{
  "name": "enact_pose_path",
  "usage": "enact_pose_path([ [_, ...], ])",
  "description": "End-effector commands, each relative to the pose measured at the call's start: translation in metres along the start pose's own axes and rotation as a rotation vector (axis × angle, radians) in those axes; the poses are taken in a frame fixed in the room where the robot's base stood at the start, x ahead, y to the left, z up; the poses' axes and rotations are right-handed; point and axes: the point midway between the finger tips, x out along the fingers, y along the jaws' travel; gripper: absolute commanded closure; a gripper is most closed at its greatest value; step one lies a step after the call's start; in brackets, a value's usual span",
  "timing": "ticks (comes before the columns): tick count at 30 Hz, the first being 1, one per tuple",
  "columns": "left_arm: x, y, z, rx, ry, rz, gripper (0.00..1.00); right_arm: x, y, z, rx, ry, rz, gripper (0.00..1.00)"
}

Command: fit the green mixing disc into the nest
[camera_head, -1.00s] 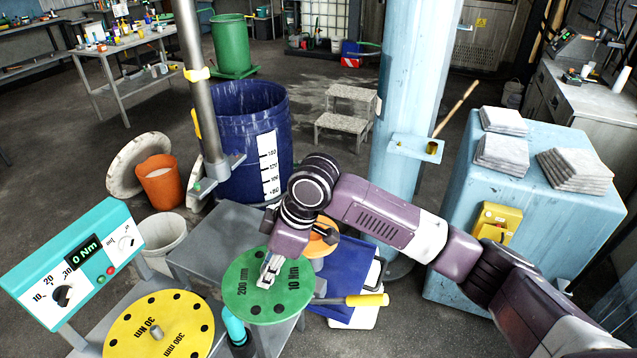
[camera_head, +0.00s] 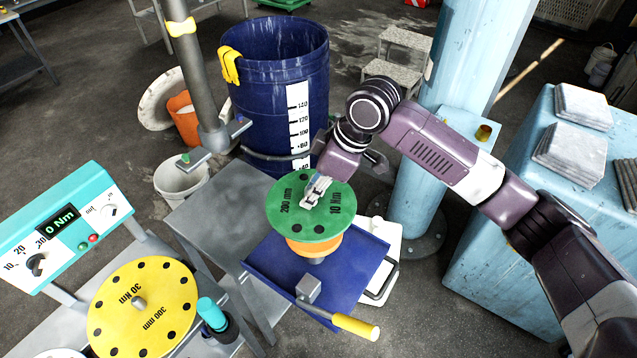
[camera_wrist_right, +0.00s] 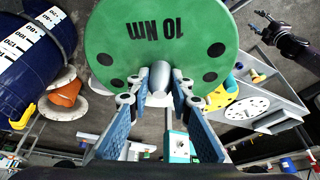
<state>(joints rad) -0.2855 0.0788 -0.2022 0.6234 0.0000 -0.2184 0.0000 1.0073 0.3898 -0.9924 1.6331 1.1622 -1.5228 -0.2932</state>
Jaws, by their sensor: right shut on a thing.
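The green mixing disc (camera_head: 325,222), marked 200 mm and 10 Nm, is held by its central grey hub in my right gripper (camera_head: 317,192). It also shows in the right wrist view (camera_wrist_right: 205,25), where the blue-padded fingers (camera_wrist_right: 160,92) close around the hub. In the head view the disc overlaps a round orange piece (camera_head: 317,246) above a blue tray (camera_head: 268,262). I cannot tell whether they touch. No nest can be made out for certain; the disc may hide it. My left gripper (camera_wrist_right: 268,24) shows small in the right wrist view, fingers apart and empty.
A grey table (camera_head: 215,205) stands left of the disc. A yellow disc (camera_head: 118,325) lies beside the teal torque panel (camera_head: 60,240). A yellow-handled tool (camera_head: 355,326) lies at the tray's front. The blue barrel (camera_head: 260,80) and light-blue column (camera_head: 415,185) stand behind.

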Motion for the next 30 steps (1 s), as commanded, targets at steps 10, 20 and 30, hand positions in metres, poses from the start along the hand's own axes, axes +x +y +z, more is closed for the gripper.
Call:
enact_pose_path([
  [10, -0.009, -0.006, 0.040, 0.001, -0.055, -0.006, 0.60, -0.003, 0.001, 0.000, 0.003, 0.001, 0.001, 1.00],
  [20, -0.004, 0.006, -0.006, -0.006, 0.010, 0.007, 0.60, 0.015, 0.001, 0.010, 0.004, 0.002, 0.000, 1.00],
  [30, 0.005, 0.003, 0.020, -0.002, -0.026, 0.003, 0.60, 0.040, 0.001, 0.020, 0.005, 0.003, 0.000, 1.00],
])
